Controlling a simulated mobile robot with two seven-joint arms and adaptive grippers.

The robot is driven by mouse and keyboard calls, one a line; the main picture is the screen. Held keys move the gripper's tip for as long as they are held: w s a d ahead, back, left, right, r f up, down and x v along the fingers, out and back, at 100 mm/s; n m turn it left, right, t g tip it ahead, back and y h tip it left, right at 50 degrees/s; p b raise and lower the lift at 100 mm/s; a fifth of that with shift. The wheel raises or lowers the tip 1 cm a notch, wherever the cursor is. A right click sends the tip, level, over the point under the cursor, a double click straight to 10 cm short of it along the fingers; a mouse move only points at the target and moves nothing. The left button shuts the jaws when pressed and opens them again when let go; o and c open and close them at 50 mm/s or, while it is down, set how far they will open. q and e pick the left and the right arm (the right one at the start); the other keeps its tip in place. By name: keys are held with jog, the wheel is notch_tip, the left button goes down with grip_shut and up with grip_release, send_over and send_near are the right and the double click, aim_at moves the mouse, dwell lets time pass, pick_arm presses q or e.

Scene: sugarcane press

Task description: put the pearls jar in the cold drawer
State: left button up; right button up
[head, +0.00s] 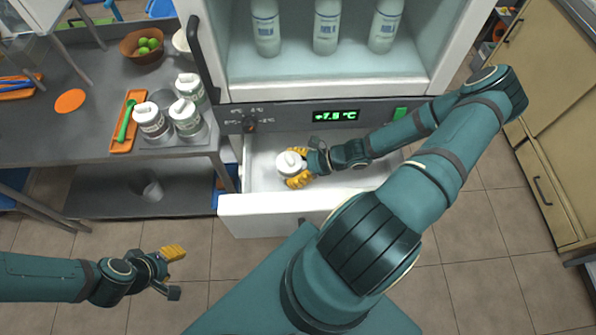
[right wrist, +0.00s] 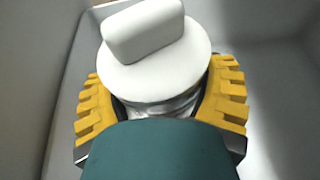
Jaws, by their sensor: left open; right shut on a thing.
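A white-lidded jar (head: 289,161) is inside the open white drawer (head: 270,205) below the fridge, toward the drawer's left end. Its label is hidden. My right gripper (head: 299,176) is shut on this jar, with yellow fingers on both sides. In the right wrist view the jar (right wrist: 155,60) stands between the yellow fingers (right wrist: 160,105), its lid and knob clear above them. I cannot tell whether its base touches the drawer floor. My left gripper (head: 172,270) is open and empty above the floor, left of the drawer.
Several similar white-lidded jars (head: 186,117) stand on the grey table (head: 60,140) at left, beside an orange tray (head: 127,120) with a green spoon. The fridge (head: 330,70) holds bottles above the drawer; its display reads about +7 °C. Cabinets (head: 535,150) stand at right.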

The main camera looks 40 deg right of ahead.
jog(key=shift+f+b, duration=0.6)
jog(key=shift+f, duration=2.4)
jog(key=shift+f, duration=0.1)
jog(key=o, duration=1.2)
jog(key=shift+o, duration=0.2)
jog(key=p+v, duration=0.1)
jog(key=v, duration=1.1)
